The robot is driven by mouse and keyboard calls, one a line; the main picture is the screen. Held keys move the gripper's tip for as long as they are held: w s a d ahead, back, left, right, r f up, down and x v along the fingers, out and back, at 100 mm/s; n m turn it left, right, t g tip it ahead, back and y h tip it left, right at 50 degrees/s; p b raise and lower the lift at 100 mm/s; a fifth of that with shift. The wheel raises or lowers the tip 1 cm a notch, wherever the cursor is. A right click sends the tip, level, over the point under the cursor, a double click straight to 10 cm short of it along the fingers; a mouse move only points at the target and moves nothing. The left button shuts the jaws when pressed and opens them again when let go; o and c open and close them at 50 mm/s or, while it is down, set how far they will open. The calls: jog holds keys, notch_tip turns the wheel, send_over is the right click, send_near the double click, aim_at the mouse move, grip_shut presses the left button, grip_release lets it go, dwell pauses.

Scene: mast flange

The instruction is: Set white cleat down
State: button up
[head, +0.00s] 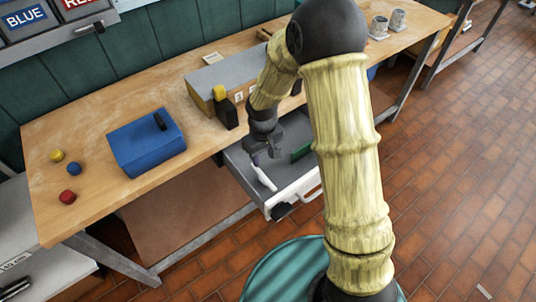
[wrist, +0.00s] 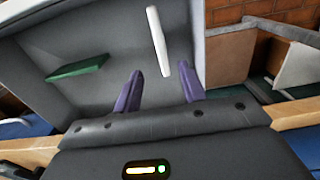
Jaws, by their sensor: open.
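The white cleat (head: 264,178) is a slim white bar in the open grey drawer (head: 236,156), near its white front. It also shows in the wrist view (wrist: 157,38), slightly tilted, against the grey drawer floor. My gripper (head: 257,160) is over the drawer at the cleat's far end. In the wrist view, my gripper (wrist: 164,80) has its two purple fingers apart. The cleat's near end lies between the fingertips, with space on both sides, and most of it extends beyond them. I cannot tell the exact height between fingers and cleat.
A green block (wrist: 78,67) lies in the drawer, left of the cleat in the wrist view. My arm hides part of the drawer.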

jog(key=s+d+r+m+t, duration=0.2)
jog(key=s+d+r+m, duration=0.4)
jog(key=s+d+r, duration=0.6)
jog(key=shift+d+r+m+t, duration=0.3)
jog(key=shift+d+r+m, duration=0.15)
jog(key=shift+d, duration=0.6)
jog(key=shift+s, duration=0.1)
